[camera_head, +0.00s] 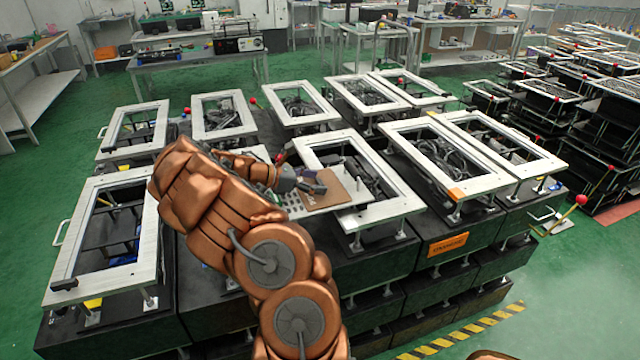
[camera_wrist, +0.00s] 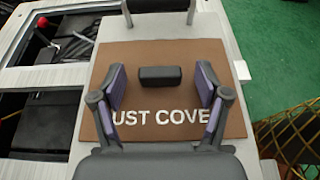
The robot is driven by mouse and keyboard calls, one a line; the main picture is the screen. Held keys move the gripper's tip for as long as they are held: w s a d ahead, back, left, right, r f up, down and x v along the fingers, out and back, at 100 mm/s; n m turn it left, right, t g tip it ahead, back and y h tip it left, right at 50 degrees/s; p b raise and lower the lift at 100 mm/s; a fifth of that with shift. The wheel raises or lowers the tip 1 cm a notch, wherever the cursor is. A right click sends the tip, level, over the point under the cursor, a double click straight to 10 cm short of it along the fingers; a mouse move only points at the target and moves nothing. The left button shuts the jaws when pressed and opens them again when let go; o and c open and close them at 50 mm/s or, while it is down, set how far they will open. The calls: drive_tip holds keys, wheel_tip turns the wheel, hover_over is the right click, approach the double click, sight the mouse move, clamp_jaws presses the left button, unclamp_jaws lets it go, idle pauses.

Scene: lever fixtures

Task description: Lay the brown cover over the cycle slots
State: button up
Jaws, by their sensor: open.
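The brown cover (camera_head: 335,192) is a flat board lying on a light plate of the middle fixture. In the wrist view the cover (camera_wrist: 160,55) shows white letters, partly hidden by my fingers, and a small black handle block (camera_wrist: 160,76) in its middle. My gripper (camera_wrist: 160,98) is open, with one finger on each side of the handle and a gap at both sides; whether the fingertips touch the cover I cannot tell. In the head view my gripper (camera_head: 314,186) reaches over the cover's left part.
White-framed fixtures (camera_head: 110,230) stand in rows on dark bases around my arm. Red-knobbed levers (camera_head: 581,200) stick up among them. In the wrist view, an open bay (camera_wrist: 38,115) lies left of the cover and yellow netting (camera_wrist: 292,135) at right.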

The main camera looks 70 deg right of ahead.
drive_tip(key=shift+s+d+f, duration=0.2)
drive_tip(key=shift+s+d, duration=0.1)
drive_tip(key=shift+c, duration=0.2)
drive_tip(key=c, duration=1.3)
